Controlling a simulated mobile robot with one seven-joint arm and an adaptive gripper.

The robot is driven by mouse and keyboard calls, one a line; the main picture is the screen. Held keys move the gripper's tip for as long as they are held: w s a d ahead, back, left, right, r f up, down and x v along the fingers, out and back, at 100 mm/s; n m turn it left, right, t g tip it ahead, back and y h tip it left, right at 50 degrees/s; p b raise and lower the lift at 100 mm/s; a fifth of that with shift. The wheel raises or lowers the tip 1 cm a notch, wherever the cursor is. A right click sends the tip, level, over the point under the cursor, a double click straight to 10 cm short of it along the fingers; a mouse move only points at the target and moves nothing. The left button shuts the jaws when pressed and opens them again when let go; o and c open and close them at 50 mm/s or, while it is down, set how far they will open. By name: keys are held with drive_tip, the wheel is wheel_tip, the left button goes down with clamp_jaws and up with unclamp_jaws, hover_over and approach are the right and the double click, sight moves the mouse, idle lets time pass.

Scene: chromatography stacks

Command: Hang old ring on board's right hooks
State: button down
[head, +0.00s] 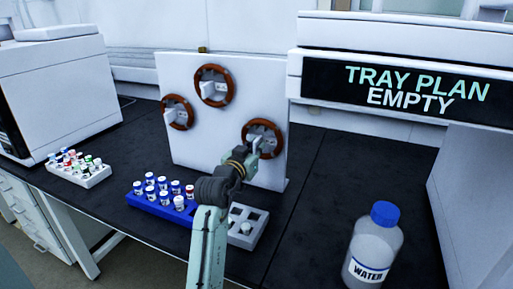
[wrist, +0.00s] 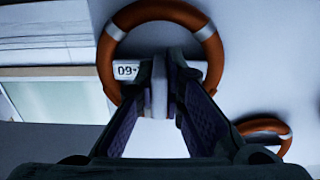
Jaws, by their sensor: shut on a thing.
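A white board (head: 185,142) stands upright on the black bench and bears brown-orange rings. The ring at its right (head: 281,140) is at my gripper (head: 257,147). In the wrist view this orange ring (wrist: 107,72) has silver bands and a white crosspiece (wrist: 127,71) marked "09-". My gripper (wrist: 166,85) is shut on a pale tab (wrist: 159,92) in the middle of this ring. The ring lies close against the board; its hooks are hidden, so I cannot tell whether it rests on them. Two other rings are at the top (head: 214,67) and left (head: 164,112).
A blue rack (head: 160,209) of capped vials and a grey rack (head: 262,225) stand before the board. A water bottle (head: 372,250) stands at front right. A "TRAY PLAN EMPTY" sign (head: 410,90) overhangs the right.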

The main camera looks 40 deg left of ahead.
drive_tip(key=c, duration=1.6)
unclamp_jaws()
drive_tip(key=shift+s, duration=0.1)
drive_tip(key=b+v, duration=0.2)
drive_tip(key=v, duration=0.8)
drive_tip(key=shift+b, duration=0.3)
drive_tip(key=shift+f, duration=0.15)
drive_tip(key=b+v, duration=0.2)
drive_tip(key=v, duration=1.2)
drive_tip(key=shift+f, duration=0.15)
